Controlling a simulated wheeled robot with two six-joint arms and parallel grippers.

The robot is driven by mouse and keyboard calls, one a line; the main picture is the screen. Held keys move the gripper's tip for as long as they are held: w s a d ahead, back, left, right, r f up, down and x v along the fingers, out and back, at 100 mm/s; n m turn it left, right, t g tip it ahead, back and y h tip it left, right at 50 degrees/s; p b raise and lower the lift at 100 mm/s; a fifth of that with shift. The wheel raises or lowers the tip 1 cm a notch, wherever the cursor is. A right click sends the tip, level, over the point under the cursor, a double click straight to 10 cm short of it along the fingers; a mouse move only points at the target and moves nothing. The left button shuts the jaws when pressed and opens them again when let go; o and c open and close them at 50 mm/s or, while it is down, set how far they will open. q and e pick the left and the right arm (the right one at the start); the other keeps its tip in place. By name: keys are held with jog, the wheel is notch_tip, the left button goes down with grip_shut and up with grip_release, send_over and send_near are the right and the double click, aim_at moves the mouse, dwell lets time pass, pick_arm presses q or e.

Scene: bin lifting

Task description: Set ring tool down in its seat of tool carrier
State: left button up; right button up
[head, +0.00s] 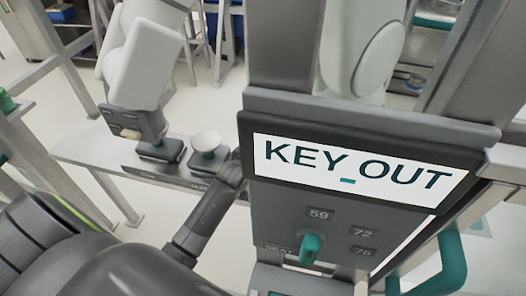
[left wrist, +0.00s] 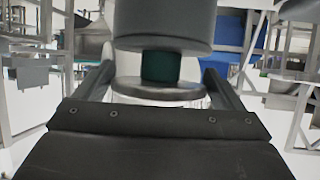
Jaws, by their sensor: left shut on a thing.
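In the left wrist view, my left gripper (left wrist: 156,86) is shut, its two fingers at either side of a round grey flange. The flange belongs to what looks like the ring tool (left wrist: 160,66), with a teal neck and a wide grey body above. The tool carrier (head: 128,160) seems to be the low grey rail on the bench, with dark seats and a white cup-shaped piece (head: 206,140). My right gripper is out of view.
A grey panel with a "KEY OUT" sign (head: 400,180) and a teal key (head: 311,247) stands close in front and hides much of the right side. A white machine arm (head: 140,62) hangs over the bench (head: 80,148). Pale floor lies beyond.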

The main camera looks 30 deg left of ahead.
pick_arm(q)
jog(key=shift+f, duration=0.9)
dwell(1.2)
jog(key=o, duration=1.4)
jog(key=shift+o, duration=0.4)
jog(key=shift+s+f+b, duration=0.1)
jog(key=shift+f+b, duration=0.05)
jog(key=shift+b, duration=0.15)
jog(key=b+v, duration=0.1)
jog(key=v, duration=1.6)
jog(key=shift+s, duration=0.15)
jog(key=shift+d, duration=0.15)
